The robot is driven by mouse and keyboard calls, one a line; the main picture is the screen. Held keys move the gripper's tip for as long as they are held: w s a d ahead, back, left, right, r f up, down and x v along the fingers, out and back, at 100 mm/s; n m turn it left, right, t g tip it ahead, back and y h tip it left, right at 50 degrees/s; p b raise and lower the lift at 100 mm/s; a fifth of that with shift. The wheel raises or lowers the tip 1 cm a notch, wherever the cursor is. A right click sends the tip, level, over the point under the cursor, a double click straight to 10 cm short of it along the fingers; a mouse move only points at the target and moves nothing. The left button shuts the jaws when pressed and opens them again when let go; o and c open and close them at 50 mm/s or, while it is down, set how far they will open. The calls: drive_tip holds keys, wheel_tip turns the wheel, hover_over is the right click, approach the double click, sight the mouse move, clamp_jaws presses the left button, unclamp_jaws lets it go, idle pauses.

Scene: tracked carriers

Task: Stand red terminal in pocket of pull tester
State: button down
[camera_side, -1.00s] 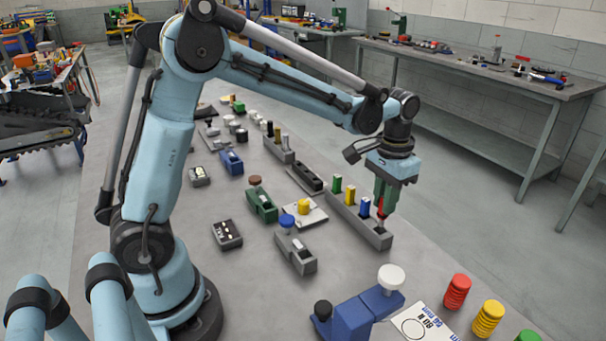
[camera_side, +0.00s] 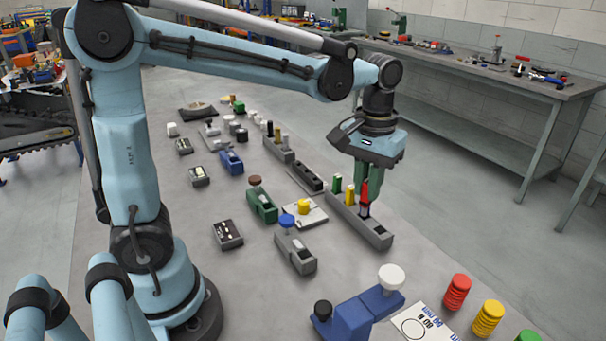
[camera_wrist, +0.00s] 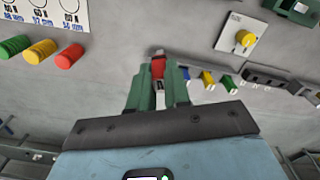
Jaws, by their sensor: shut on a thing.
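My gripper (camera_side: 367,186) is shut on the red terminal (camera_side: 365,191), holding it upright above the long grey rack (camera_side: 374,235). The terminal's bare lower end shows below the fingers. In the wrist view, the red terminal (camera_wrist: 158,68) sits between the green fingers (camera_wrist: 158,88). The rack still holds a green (camera_side: 337,184) and a yellow terminal (camera_side: 350,194); the blue one is mostly hidden behind the red.
A printed card (camera_side: 418,322) lies beside the blue device, near red (camera_side: 457,292) and yellow ribbed pieces (camera_side: 488,318). A green block with a brown knob (camera_side: 263,206) and a pad with a yellow knob (camera_side: 304,207) stand left of the rack. Bare table lies between rack and blue device.

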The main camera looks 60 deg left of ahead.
drive_tip(key=s+a+f+n, duration=0.3)
drive_tip(key=s+a+n, duration=0.2)
drive_tip(key=a, duration=0.5)
drive_tip(key=s+a+f+n, duration=0.3)
drive_tip(key=s+a+n, duration=0.3)
drive_tip(key=a+n, duration=0.2)
drive_tip(key=shift+a, duration=1.3)
drive_tip(key=shift+f, duration=1.6)
idle(1.0)
drive_tip(key=c, duration=0.5)
unclamp_jaws()
idle(0.6)
drive_tip(key=shift+r, duration=3.5)
